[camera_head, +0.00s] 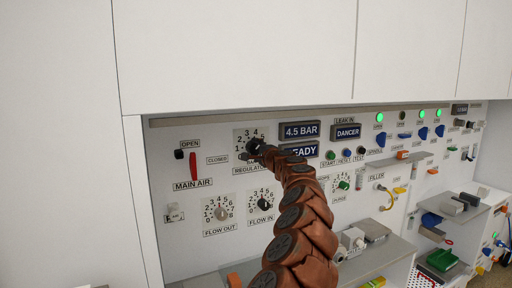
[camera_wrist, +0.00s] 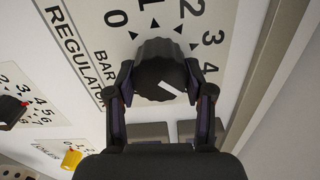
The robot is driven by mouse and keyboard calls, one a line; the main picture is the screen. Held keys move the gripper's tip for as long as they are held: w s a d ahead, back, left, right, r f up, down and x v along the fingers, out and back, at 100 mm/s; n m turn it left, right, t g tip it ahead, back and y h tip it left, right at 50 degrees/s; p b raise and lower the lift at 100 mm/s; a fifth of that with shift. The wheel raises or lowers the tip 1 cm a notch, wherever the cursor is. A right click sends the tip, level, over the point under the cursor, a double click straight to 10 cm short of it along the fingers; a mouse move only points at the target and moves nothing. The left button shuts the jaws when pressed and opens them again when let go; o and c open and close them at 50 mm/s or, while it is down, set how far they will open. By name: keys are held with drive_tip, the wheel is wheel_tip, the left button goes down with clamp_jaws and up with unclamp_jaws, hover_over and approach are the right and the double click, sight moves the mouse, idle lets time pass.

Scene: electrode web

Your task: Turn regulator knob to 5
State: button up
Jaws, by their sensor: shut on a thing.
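The black ribbed regulator knob (camera_wrist: 156,62) sits on its BAR REGULATOR dial in the wrist view. The numbers 0, 2, 3 and 4 show around it; the area under my gripper is hidden. The white mark on the knob slants toward the lower right, near the 4 side. My gripper (camera_wrist: 160,80) is shut on the knob, one finger on each side. In the head view my gripper (camera_head: 256,147) covers most of the knob in front of the regulator dial plate (camera_head: 241,133). The pressure display (camera_head: 300,130) reads 4.5 BAR.
The FLOW OUT knob (camera_head: 222,213) and FLOW IN knob (camera_head: 263,203) are below the regulator. The red MAIN AIR lever (camera_head: 193,166) is to its left. A READY display (camera_head: 303,151) sits behind my arm. White cabinets (camera_head: 240,55) overhang the panel.

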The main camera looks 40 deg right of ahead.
drive_tip(key=shift+m+p, duration=0.35)
drive_tip(key=shift+m, duration=0.55)
drive_tip(key=shift+f, duration=0.1)
drive_tip(key=o, duration=1.2)
drive_tip(key=shift+c, duration=0.2)
drive_tip(key=shift+s, duration=0.1)
